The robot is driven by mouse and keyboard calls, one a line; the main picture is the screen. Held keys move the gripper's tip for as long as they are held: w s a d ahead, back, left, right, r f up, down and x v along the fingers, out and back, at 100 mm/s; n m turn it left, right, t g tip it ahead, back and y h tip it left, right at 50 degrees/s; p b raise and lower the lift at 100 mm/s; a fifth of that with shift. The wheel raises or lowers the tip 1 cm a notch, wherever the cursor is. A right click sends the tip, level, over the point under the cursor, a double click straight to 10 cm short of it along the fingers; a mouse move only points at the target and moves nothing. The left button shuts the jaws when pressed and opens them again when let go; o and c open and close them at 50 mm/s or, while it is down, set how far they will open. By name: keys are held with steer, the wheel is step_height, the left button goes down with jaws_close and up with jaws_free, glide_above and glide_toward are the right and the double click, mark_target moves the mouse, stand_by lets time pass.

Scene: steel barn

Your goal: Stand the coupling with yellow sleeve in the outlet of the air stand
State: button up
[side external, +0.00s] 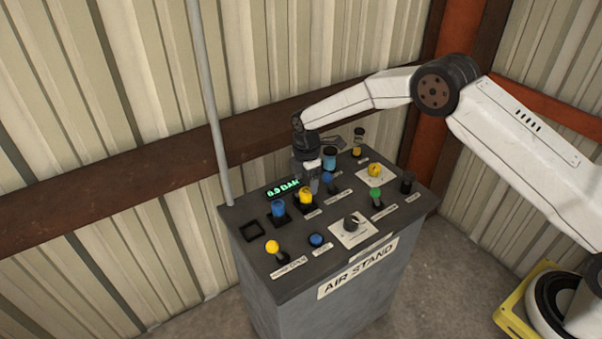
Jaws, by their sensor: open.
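The coupling with yellow sleeve (306,196) looks upright on the top of the grey air stand (290,283), in or on a dark base. My gripper (311,184) points down just above and behind it, open. Its fingertips partly overlap the coupling in the picture, so I cannot tell whether they touch it or reach around it. An empty square dark-rimmed socket (252,230) is at the left end of the panel. No outlet label is readable, so I cannot tell whether this is the outlet.
A blue-sleeved piece (278,209) stands left of the yellow one. A light-blue piece (330,158) and an amber-based one (358,144) stand behind.

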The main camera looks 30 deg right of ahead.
mark_target(308, 191)
step_height(308, 191, up, 8)
steer(key=shift+f, duration=0.25)
stand_by(0.5)
steer(key=s+d+r+m+t, duration=0.1)
steer(key=s+d+r+m, duration=0.1)
steer(key=s+m, duration=0.4)
steer(key=s+d+r+m, duration=0.1)
steer(key=s+d+m, duration=0.2)
steer(key=s, duration=1.1)
steer(key=s+d+r+m+t, duration=0.1)
steer(key=s+d+r+m, duration=0.1)
steer(key=s+m, duration=0.7)
steer(key=shift+s+d+r+t, duration=0.3)
steer(key=shift+s+d, duration=0.1)
steer(key=shift+s, duration=0.05)
